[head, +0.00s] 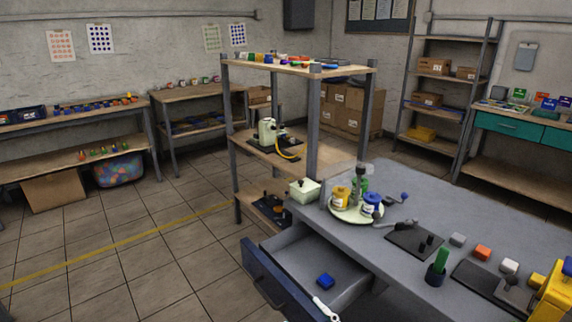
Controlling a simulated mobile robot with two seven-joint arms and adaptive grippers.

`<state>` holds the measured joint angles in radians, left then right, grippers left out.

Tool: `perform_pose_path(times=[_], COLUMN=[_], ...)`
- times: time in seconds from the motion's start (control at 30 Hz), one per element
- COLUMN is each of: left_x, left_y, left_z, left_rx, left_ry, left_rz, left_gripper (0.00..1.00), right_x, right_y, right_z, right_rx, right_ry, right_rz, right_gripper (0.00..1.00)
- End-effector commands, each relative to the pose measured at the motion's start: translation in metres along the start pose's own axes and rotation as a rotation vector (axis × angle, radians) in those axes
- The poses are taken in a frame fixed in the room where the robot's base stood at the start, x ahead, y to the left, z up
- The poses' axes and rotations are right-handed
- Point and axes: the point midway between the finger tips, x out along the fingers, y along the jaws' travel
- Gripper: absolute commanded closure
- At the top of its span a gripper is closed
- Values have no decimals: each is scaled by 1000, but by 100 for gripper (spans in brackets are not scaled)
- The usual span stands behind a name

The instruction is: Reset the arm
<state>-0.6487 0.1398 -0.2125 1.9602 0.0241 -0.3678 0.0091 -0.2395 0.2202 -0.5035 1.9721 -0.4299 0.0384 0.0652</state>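Neither of my grippers can be made out in the head view. A grey worktable (456,214) fills the lower right. Its drawer (292,243) is pulled open, with a dark blue front (268,280). A small blue block (325,281) lies inside the drawer. A slim white item (325,309) shows at the drawer's near end, cut by the bottom edge; I cannot tell what it is.
A round tray (345,214) on the table holds yellow, green and blue containers. A pale green box (304,191) stands beside it. A dark mat (408,243), a green item in a black holder (437,267) and a yellow device (553,293) stand nearby. The tiled floor at left is clear.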

Motion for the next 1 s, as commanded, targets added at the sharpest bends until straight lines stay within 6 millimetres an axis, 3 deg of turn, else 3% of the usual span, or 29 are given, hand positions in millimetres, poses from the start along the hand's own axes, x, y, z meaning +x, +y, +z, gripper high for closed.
perform_pose_path(times=[0.03, 0.2, 0.3, 0.4, 0.5, 0.6, 0.83, 0.9, 1.0], left_x=[0, 0, 0, 0, 0, 0, 0, 0, 0], left_y=[0, 0, 0, 0, 0, 0, 0, 0, 0], left_z=[0, -1, -1, -1, -1, -2, -1, -1, -1], left_rx=[0, 0, 0, 0, 0, 0, 0, 0, 0], left_ry=[0, 1, 2, 2, 2, 3, 3, 3, 2], left_rz=[0, 0, 0, 0, 0, 0, 0, 0, 0], left_gripper=[100, 100, 100, 100, 100, 100, 100, 100, 100], right_x=[-18, -89, -135, -174, -200, -214, -218, -218, -217], right_y=[1, -3, -10, -19, -25, -28, -29, -29, -29], right_z=[32, 125, 167, 195, 211, 219, 221, 221, 221], right_rx=[46, 177, 241, 289, 323, 340, 343, 343, 343], right_ry=[-94, -387, -534, -646, -718, -754, -763, -763, -762], right_rz=[23, 80, 99, 110, 116, 118, 118, 118, 117], right_gripper=[53, 53, 53, 53, 53, 53, 53, 71, 72])
